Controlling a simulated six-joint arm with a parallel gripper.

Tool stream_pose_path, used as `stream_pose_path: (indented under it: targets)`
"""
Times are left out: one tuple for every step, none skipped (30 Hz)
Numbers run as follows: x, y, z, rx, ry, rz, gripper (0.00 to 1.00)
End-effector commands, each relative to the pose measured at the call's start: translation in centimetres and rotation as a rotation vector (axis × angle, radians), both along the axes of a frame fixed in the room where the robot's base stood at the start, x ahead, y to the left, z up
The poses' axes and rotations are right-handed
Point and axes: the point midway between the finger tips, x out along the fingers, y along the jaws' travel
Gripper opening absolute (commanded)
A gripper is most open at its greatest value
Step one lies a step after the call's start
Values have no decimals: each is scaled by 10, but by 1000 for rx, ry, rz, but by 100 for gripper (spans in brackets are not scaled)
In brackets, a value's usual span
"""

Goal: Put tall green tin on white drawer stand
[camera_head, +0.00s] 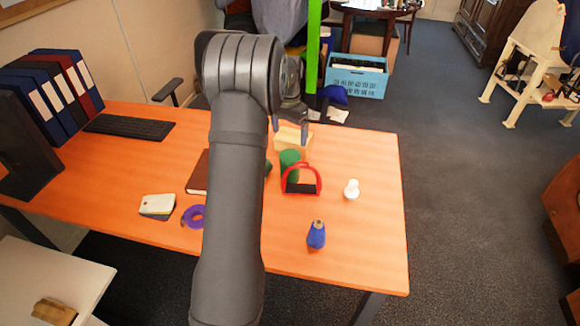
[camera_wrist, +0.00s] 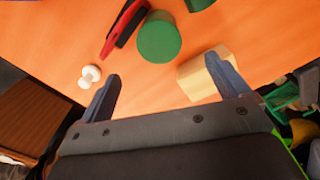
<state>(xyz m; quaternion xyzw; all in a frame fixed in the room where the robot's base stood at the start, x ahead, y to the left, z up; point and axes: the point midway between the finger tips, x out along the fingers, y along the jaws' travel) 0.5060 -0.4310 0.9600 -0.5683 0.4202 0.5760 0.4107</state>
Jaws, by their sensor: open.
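A green tin (camera_head: 289,163) stands on the orange table just behind the red stirrup-shaped thing. It also shows in the wrist view (camera_wrist: 158,40), top centre, beyond my fingertips. A second green thing (camera_head: 268,169) is mostly hidden by my arm and is cut off at the top of the wrist view (camera_wrist: 197,4); I cannot tell its height. My gripper (camera_head: 290,128) is open and empty over the table's far part, and its two fingers (camera_wrist: 162,70) are spread wide. A white stand (camera_head: 60,272) at the lower left shows its flat top; no drawers are visible.
A pale yellow block (camera_head: 293,139) lies beside the tin, near my right finger in the wrist view. A brown block (camera_head: 54,311) occupies the stand's front.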

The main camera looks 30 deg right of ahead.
Motion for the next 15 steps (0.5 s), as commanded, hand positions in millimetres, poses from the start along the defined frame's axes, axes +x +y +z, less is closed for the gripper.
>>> stream_pose_path:
  targets:
    - [2,-2,16,-4,-4,0,93]
    - [2,-2,21,-3,-3,0,93]
    - [2,-2,25,-3,-2,0,93]
    - [2,-2,24,-1,1,0,93]
    - [2,-1,21,0,1,0,93]
    - [2,-1,16,1,3,0,93]
    - [1,-1,11,2,4,0,93]
    - [1,-1,5,2,4,0,93]
    - [1,-1,-3,3,5,0,93]
    - [1,-1,-10,3,4,0,93]
    - [1,-1,-16,2,4,0,93]
    - [0,-1,-26,3,4,0,93]
    - [0,-1,-33,3,4,0,93]
    - [0,-1,-39,3,5,0,93]
    - [0,-1,-48,2,4,0,93]
